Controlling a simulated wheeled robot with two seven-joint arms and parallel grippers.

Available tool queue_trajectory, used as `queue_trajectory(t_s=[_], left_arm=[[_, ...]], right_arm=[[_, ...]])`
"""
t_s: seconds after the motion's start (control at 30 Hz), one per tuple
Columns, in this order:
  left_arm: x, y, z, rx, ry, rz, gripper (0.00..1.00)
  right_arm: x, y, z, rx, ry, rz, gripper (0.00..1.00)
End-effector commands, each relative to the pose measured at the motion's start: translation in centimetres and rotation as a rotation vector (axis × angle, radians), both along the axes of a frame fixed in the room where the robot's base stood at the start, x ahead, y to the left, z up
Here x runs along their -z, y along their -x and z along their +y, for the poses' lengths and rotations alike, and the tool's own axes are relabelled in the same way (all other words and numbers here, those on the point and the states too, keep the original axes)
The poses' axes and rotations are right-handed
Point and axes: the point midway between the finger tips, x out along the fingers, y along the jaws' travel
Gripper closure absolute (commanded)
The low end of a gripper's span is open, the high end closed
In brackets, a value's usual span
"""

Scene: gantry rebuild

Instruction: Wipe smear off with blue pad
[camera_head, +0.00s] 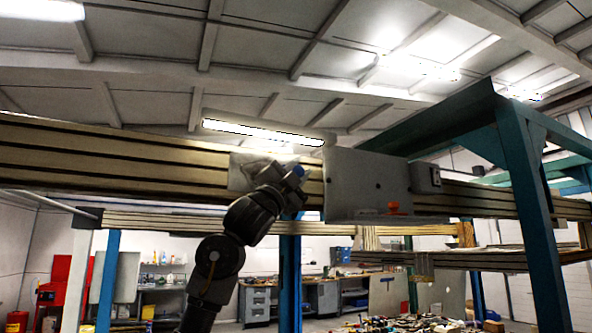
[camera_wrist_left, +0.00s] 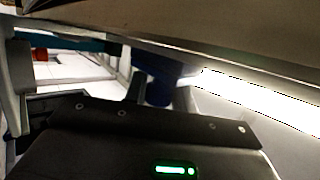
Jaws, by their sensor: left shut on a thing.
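My left gripper (camera_head: 292,178) is raised to the long beam and shut on the blue pad (camera_head: 298,170). Only a small blue part of the pad shows in the head view, beside the fingers. In the left wrist view the pad (camera_wrist_left: 158,90) is a dark blue shape beyond the gripper body. A pale grey plate (camera_head: 238,172) is on the beam's face, partly behind my left gripper. Faint darker marks show on the plate, but I cannot tell the smear's outline. I cannot tell whether the pad touches the plate. My right gripper is not in view.
A large grey box-like carriage (camera_head: 350,180) is on the beam (camera_head: 120,160), close right of my left gripper. A blue-green steel frame (camera_head: 535,210) stands at right. Cluttered benches (camera_head: 320,297) stand below.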

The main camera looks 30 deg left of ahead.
Motion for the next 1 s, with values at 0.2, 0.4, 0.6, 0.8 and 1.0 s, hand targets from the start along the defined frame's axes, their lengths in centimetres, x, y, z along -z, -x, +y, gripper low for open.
queue_trajectory(t_s=[0.2, 0.4, 0.6, 0.8, 1.0], left_arm=[[0.1, 0.4, 0.5, -0.003, 0.004, -0.001, 0.98], [0.1, 2.1, 1.6, -0.003, 0.005, -0.004, 0.98], [0.0, 3.2, 2.3, -0.002, 0.004, -0.001, 0.98], [-0.1, 3.5, 2.4, -0.001, 0.004, -0.001, 0.98], [0.1, 4.3, 3.0, -0.003, 0.003, -0.002, 0.98]], right_arm=[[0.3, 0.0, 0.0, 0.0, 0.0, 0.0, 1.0], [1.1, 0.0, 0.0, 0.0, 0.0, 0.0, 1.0], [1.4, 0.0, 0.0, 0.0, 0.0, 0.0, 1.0], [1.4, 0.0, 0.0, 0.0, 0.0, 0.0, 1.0], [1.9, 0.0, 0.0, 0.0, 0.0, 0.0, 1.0]])
